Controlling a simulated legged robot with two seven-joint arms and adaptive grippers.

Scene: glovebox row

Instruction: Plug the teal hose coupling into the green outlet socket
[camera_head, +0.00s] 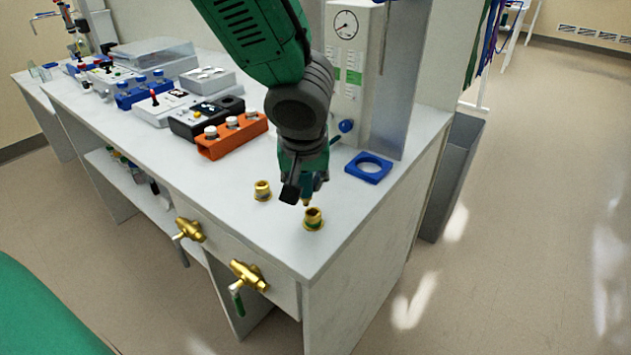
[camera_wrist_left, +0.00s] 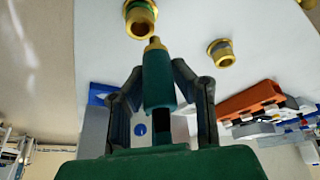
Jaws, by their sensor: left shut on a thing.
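My left gripper (camera_head: 303,188) is shut on the teal hose coupling (camera_wrist_left: 159,82), which points its brass tip at the bench top. In the head view the coupling (camera_head: 307,186) is partly hidden by the gripper. The brass outlet socket with the green band (camera_head: 313,220) stands upright at the bench's front corner. The tip is outside this socket, close by its rim, on the far side in the head view. The socket also shows at the top of the left wrist view (camera_wrist_left: 140,19). Whether tip and rim touch I cannot tell. My right gripper is not in view.
A second brass socket (camera_head: 262,191) stands to the left. An orange rack (camera_head: 232,136) and a blue ring holder (camera_head: 368,168) sit farther back, near a gauge panel (camera_head: 345,60). Two brass taps (camera_head: 248,275) stick out from the bench front.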

